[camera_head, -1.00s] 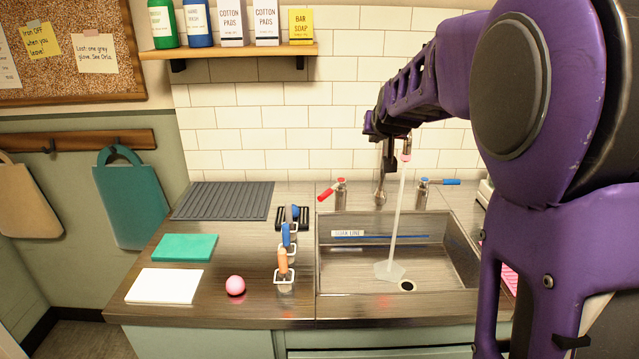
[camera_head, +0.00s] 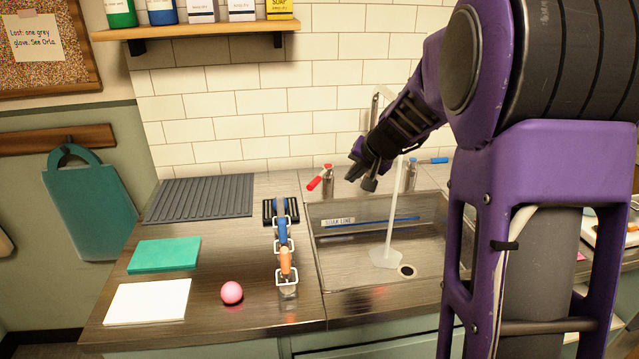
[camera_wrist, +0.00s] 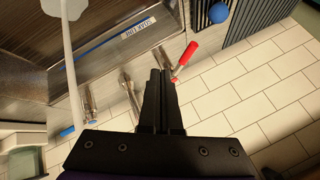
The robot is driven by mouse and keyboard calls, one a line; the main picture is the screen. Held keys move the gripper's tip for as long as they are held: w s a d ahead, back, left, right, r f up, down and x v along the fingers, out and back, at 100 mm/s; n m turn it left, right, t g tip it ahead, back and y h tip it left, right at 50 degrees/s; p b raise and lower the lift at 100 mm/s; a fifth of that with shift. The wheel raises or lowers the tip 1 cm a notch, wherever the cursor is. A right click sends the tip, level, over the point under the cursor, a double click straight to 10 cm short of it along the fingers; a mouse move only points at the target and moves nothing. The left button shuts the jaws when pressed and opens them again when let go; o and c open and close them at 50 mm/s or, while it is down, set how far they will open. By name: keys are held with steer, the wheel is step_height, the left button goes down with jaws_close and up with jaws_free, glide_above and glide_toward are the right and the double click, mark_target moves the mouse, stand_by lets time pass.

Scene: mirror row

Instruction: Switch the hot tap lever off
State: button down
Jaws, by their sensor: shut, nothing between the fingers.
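The hot tap lever (camera_head: 315,183) is red and sits on a metal tap body at the sink's back left. It points to the left and forward. It also shows in the wrist view (camera_wrist: 186,56), just beyond my fingertips. My gripper (camera_head: 360,178) is shut and empty. In the head view it hangs over the back of the sink, to the right of the red lever. In the wrist view my fingertips (camera_wrist: 160,72) appear close to the lever; whether they touch it I cannot tell. Water (camera_head: 393,215) runs from the spout into the sink.
The blue cold lever (camera_head: 433,160) points right at the sink's back right. The sink (camera_head: 325,265) has a label on its back wall.

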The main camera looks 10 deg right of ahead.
mark_target(320, 178)
stand_by(0.3)
steer(key=w+a+f, duration=0.5)
steer(key=w+f, duration=0.2)
steer(key=w, duration=0.1)
steer(key=shift+w, duration=0.25)
steer(key=shift+r, duration=0.1)
stand_by(0.4)
